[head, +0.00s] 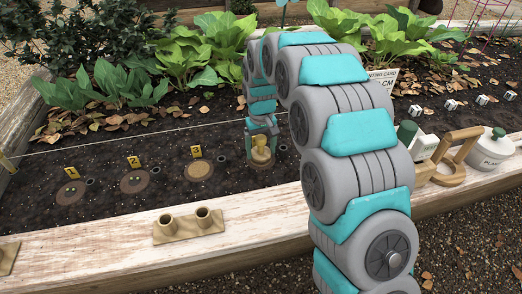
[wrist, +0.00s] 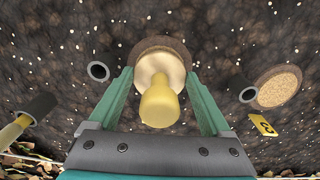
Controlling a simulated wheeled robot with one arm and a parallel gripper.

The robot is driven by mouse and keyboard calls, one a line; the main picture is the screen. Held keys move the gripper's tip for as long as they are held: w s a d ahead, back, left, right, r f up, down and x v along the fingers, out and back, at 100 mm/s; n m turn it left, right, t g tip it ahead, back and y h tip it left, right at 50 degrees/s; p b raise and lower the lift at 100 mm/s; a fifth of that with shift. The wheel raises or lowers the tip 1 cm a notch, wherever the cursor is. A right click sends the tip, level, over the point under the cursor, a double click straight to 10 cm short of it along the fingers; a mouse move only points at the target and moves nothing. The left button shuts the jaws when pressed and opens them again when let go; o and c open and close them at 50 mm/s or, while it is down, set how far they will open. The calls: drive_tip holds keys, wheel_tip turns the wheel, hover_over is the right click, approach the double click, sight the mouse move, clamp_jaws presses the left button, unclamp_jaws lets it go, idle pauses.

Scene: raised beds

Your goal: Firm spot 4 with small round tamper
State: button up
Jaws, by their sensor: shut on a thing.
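The small round tamper (head: 261,153) is pale yellow wood, with a knob handle and a round base. My gripper (head: 261,130) is shut on it, pointing down at the soil. In the wrist view the tamper (wrist: 160,105) stands between my two green fingers (wrist: 160,95). Its base is over a brown round spot (wrist: 160,44), the one right of spot 3, whose rim shows around it. I cannot tell whether the base touches the soil. No number 4 marker is visible there.
Spot 3 (head: 199,170), spot 2 (head: 135,181) and spot 1 (head: 71,193) lie to the left with yellow number tags. A two-cup holder (head: 188,226) sits on the whitewashed bed edge (head: 100,252). Dark tubes (wrist: 100,67) flank the spot.

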sight(261, 138)
drive_tip(key=shift+r+p, duration=0.95)
drive_tip(key=shift+r, duration=1.9)
